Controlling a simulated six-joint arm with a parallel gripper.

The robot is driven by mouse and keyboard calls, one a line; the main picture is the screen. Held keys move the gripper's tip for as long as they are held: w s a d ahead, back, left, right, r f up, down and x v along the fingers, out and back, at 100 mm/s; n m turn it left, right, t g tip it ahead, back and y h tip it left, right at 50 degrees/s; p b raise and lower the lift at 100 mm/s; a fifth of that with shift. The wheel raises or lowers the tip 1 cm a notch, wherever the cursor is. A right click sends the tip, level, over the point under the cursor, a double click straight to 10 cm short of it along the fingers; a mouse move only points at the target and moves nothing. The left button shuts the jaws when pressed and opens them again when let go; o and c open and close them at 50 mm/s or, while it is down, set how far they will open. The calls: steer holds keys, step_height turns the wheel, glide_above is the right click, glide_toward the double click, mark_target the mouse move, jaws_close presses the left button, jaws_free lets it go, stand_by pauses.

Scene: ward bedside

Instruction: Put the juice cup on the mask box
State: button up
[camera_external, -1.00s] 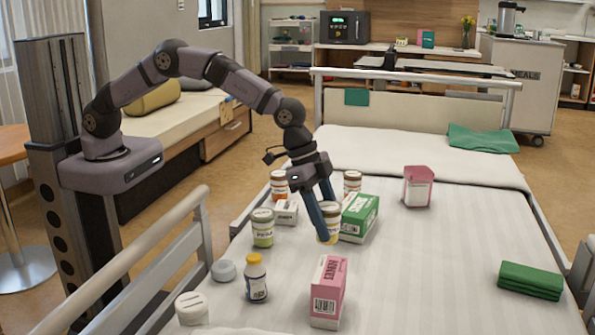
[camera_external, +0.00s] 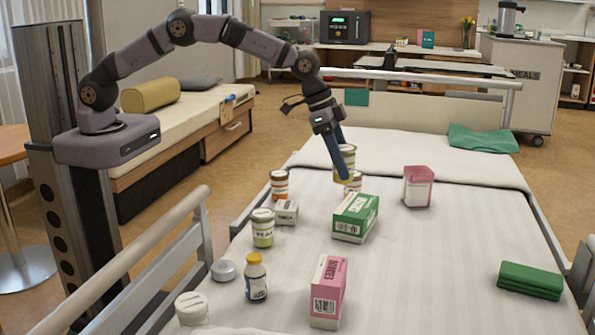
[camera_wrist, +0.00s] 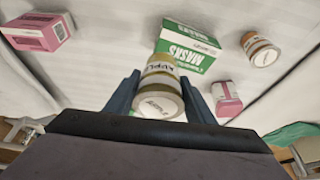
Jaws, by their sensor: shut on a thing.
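The mask box (camera_external: 355,217) is green and white and lies on the bed. In the external view it is below the cup and apart from it. In the wrist view the mask box (camera_wrist: 187,52), marked MASKS, shows just beyond the cup.
Orange-banded cups (camera_external: 279,186), (camera_external: 353,185) stand behind the mask box. Pink boxes (camera_external: 328,292), (camera_external: 417,187) stand in front and behind right. The bed's right side is mostly clear.

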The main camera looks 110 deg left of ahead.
steer(key=shift+w+a+r, duration=0.2)
steer(key=shift+w+r, duration=0.15)
steer(key=shift+r, duration=0.4)
steer(key=shift+s+d+f, duration=0.1)
steer(key=shift+s+f, duration=0.1)
steer(key=shift+f, duration=0.05)
glide_above(351, 214)
steer(key=s, duration=0.2)
steer(key=shift+s+f+b, duration=0.1)
steer(key=shift+f+b, duration=0.2)
steer(key=shift+f, duration=4.55)
steer(key=shift+f, duration=0.15)
steer(key=o, duration=1.2)
